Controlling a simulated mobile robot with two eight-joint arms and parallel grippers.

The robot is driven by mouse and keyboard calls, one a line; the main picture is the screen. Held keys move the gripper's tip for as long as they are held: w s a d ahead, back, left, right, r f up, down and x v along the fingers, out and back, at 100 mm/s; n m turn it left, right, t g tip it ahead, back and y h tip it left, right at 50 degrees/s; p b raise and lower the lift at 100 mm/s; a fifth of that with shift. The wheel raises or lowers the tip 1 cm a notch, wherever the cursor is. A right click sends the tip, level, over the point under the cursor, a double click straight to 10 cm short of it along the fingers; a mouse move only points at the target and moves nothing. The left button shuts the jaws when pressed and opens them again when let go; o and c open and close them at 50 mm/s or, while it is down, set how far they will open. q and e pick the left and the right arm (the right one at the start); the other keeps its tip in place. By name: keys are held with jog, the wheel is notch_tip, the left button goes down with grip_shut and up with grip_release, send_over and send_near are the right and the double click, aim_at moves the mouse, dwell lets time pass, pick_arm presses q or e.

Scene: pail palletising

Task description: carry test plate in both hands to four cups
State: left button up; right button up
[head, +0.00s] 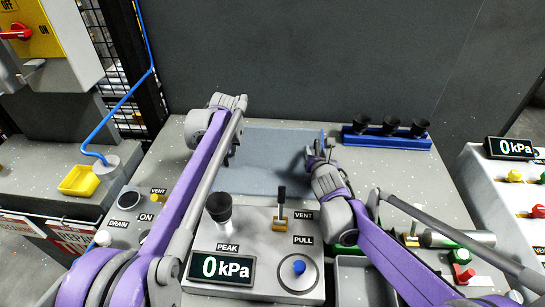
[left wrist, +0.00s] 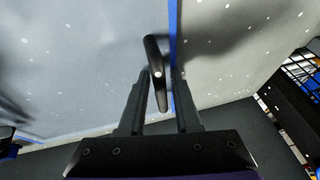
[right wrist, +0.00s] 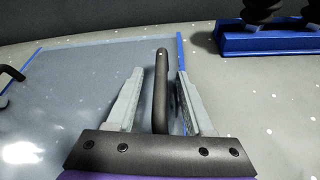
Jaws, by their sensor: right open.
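The test plate (head: 275,150) is a flat grey-blue sheet with blue edge strips, lying on the speckled bench top. A black handle stands near each end of it. In the left wrist view, one handle (left wrist: 156,65) is between the fingers of my left gripper (left wrist: 161,90), which look apart, with a gap on the right. In the right wrist view, my right gripper (right wrist: 157,85) is open around the other handle (right wrist: 161,80), with gaps on both sides. In the head view my left arm hides much of its gripper. Three black cups (head: 390,125) stand on a blue rack (head: 385,138).
A console (head: 255,235) in front carries a black cup (head: 218,207), a lever and a blue knob, its display reading 0 kPa. A yellow tray (head: 80,180) stands at left. A grey wall rises behind the bench. Another console (head: 508,165) is at right.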

pick_arm(q)
jog(key=c, duration=0.5)
pick_arm(e)
jog(key=c, duration=0.5)
pick_arm(q)
grip_shut()
pick_arm(e)
grip_shut()
pick_arm(q)
jog(key=shift+r, duration=0.1)
